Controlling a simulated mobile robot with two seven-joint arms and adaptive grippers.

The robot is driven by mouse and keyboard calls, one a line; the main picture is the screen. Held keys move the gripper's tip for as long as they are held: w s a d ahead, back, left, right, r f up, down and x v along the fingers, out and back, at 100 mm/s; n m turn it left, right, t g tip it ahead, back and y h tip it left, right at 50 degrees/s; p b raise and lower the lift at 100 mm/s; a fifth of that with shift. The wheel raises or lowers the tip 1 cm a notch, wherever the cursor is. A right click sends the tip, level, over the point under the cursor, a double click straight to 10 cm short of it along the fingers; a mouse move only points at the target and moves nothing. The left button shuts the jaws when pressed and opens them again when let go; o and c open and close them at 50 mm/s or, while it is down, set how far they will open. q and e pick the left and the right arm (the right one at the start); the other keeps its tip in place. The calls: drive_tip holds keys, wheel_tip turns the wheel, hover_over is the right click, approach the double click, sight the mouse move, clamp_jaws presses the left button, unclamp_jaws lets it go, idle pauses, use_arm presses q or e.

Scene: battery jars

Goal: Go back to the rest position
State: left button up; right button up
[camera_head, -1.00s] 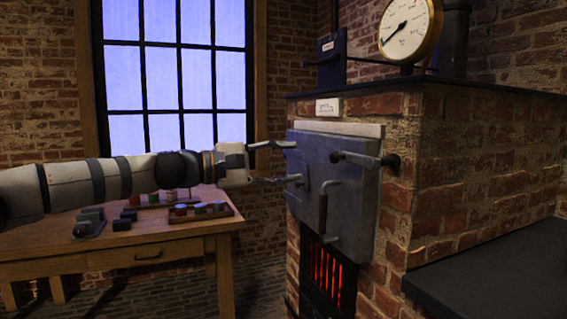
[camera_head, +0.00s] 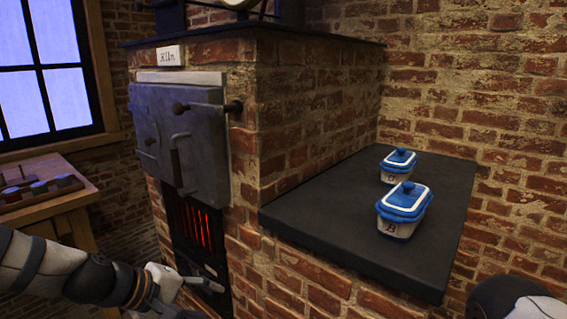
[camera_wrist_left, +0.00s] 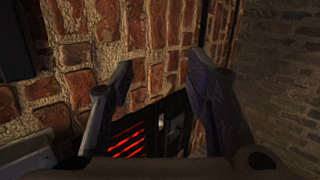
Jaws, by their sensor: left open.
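My left gripper (camera_head: 207,298) is low in front of the kiln in the head view, below the shut metal door (camera_head: 182,135). In the left wrist view my left gripper (camera_wrist_left: 162,78) has its two fingers spread with nothing between them. Brick and the glowing red grate (camera_wrist_left: 127,138) show behind the fingers. The brick kiln (camera_head: 300,110) carries a small name plate. A rounded part of my right arm shows at the lower right of the head view. My right gripper is out of the picture.
Two lidded blue-and-white jars, a front one (camera_head: 403,210) and a rear one (camera_head: 397,166), stand on the dark ledge (camera_head: 330,235) right of the kiln. A wooden table (camera_head: 75,200) with a rack of small coloured pieces stands at the left by the window.

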use_arm(q)
drive_tip(key=s+f+m+g+y, duration=0.2)
drive_tip(key=s+f, duration=0.6)
drive_tip(key=s, duration=0.3)
drive_tip(key=s+f+m+g+y, duration=0.1)
drive_tip(key=s+f+m+g, duration=0.15)
drive_tip(key=s+f, duration=0.65)
drive_tip(key=s+a+m+g+y+p, duration=0.1)
drive_tip(key=s+a+m+g+y, duration=0.1)
drive_tip(key=s, duration=1)
drive_tip(key=s+a+m+g+y, duration=0.2)
drive_tip(key=s+a+m, duration=0.1)
drive_tip(key=s, duration=0.9)
drive_tip(key=shift+s+a+r+p, duration=0.2)
drive_tip(key=shift+s+a+p, duration=0.15)
drive_tip(key=shift+a, duration=0.3)
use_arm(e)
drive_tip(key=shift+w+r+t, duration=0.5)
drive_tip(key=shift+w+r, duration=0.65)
